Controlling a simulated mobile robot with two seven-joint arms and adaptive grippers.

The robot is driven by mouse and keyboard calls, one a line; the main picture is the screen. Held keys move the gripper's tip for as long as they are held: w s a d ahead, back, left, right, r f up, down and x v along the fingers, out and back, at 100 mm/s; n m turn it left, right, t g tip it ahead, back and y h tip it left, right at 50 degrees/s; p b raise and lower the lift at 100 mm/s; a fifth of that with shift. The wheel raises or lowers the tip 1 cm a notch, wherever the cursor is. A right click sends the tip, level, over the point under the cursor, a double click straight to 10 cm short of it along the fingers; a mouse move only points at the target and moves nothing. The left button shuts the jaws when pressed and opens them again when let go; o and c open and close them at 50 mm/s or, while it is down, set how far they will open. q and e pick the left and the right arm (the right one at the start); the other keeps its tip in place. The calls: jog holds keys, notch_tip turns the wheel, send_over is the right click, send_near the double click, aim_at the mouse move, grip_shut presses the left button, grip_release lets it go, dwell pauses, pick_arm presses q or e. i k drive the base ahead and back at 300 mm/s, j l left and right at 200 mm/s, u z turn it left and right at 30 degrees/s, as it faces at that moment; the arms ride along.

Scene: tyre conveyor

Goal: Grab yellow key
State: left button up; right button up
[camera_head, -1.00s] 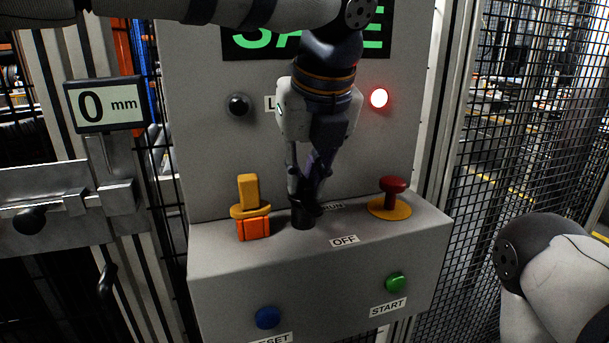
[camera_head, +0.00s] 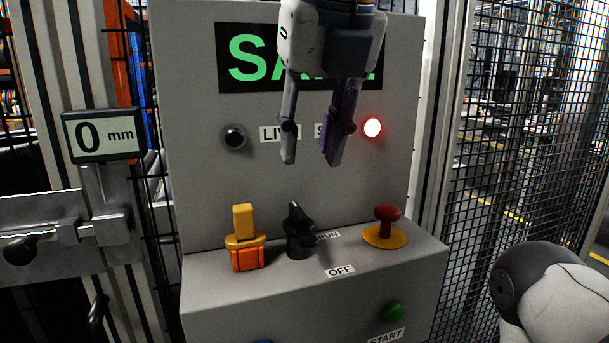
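The yellow key (camera_head: 244,223) stands upright in an orange base (camera_head: 248,259) on the left of the grey control box's top. My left gripper (camera_head: 310,162) hangs in front of the panel, above and to the right of the key. Its two fingers point down, spread apart, with nothing between them. My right gripper is out of view; only part of my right arm shows at the lower right.
A black rotary switch (camera_head: 299,234) stands just right of the key, beside RUN and OFF labels. A red mushroom button (camera_head: 387,222) is further right. A green START button (camera_head: 393,312) is on the front. Black mesh fence (camera_head: 510,150) stands at right.

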aim_at(246, 235)
jog(key=k, duration=1)
